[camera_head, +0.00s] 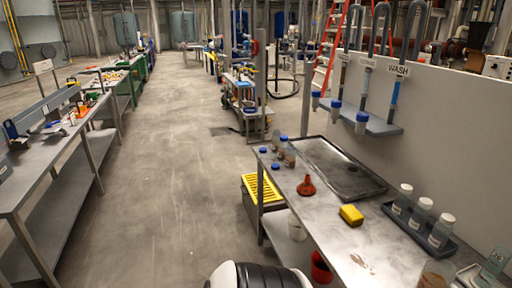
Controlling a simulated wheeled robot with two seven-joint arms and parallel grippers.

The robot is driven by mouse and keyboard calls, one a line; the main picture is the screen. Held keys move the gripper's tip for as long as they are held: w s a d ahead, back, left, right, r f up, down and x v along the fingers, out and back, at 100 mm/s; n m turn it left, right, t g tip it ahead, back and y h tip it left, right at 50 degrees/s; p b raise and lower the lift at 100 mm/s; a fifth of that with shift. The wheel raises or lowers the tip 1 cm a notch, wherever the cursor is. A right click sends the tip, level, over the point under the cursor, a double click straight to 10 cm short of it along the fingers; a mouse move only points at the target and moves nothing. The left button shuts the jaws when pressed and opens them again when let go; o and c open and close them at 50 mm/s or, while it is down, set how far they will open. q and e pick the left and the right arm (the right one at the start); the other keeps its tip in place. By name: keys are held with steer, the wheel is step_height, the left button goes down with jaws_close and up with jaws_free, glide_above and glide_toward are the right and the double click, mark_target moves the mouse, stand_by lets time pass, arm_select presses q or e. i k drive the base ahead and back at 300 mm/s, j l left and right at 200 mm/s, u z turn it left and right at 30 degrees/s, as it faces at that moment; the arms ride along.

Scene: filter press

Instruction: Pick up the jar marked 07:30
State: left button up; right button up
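Three white-capped jars with pale labels, the left one (402,199), the middle one (420,213) and the right one (441,231), stand in a dark tray (449,252) on the metal bench at right. A small group of blue-capped jars (290,159) stands at the bench's far left corner. The writing on all these jars is too small to read, so I cannot tell which is marked 07:30. Neither of my grippers shows in the view.
The bench (325,215) also holds a shallow dark basin (338,168), an orange-red funnel-like item (306,187) and a yellow sponge (351,215). A yellow-topped crate (262,190) stands beside it. Labelled pipes, one reading WASH (398,71), hang behind. The floor (180,180) at left is clear.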

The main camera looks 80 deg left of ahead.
mark_target(283, 146)
steer(key=u, duration=2.55)
steer(key=i+j, duration=0.15)
steer(key=i, duration=0.15)
steer(key=i+j, duration=0.15)
steer(key=i, duration=0.15)
